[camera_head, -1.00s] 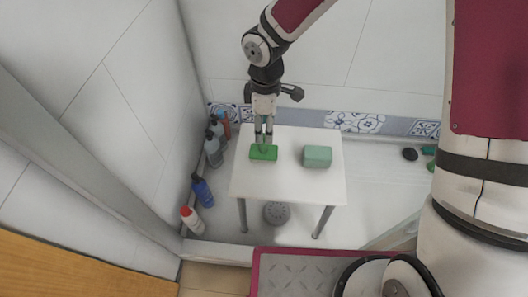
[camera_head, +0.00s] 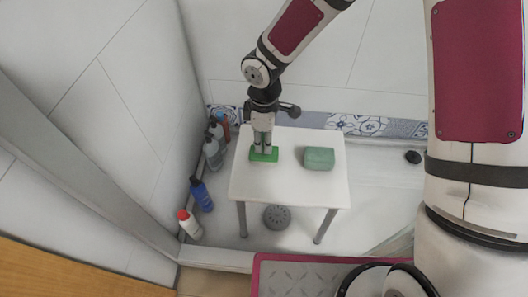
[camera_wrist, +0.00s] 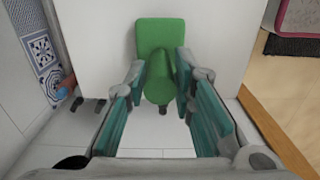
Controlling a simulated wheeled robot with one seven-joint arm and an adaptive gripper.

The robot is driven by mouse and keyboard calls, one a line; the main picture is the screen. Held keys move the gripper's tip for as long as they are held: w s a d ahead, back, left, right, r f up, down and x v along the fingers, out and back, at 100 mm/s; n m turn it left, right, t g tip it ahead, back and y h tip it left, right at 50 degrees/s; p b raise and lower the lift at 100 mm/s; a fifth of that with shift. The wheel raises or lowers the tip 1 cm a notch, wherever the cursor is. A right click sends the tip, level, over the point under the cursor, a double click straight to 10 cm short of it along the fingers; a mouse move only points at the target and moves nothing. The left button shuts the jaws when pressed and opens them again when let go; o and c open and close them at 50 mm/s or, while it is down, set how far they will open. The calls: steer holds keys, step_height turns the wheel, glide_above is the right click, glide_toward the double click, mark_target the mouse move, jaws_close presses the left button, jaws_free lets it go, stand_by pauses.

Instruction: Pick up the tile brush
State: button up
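The green tile brush (camera_head: 264,155) lies on the white table (camera_head: 292,188), its flat green block down and its handle upward. In the wrist view the brush (camera_wrist: 160,34) shows its flat block at the top, with the rounded handle toward the camera. My gripper (camera_head: 264,144) is directly over the brush, fingers pointing down. In the wrist view my gripper's fingers (camera_wrist: 161,75) stand on both sides of the handle, very close to it. I cannot tell whether they press on it. The brush appears to rest on the table.
A grey-green sponge-like block (camera_head: 319,158) lies on the table to the right of the brush. Several bottles, including a blue one (camera_head: 201,193) and a white one with a red cap (camera_head: 190,224), stand along the left wall. The table's front half is clear.

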jaws_close()
steer(key=shift+r, duration=0.1)
steer(key=shift+r+p, duration=0.3)
steer(key=shift+r, duration=0.15)
steer(key=r, duration=0.1)
steer(key=r+p, duration=0.1)
steer(key=shift+s+r, duration=0.3)
steer(key=shift+r, duration=0.1)
steer(key=s+d+r+p, duration=0.1)
steer(key=s, duration=1.4)
steer(key=shift+s+d, duration=0.15)
steer(key=shift+s, duration=0.05)
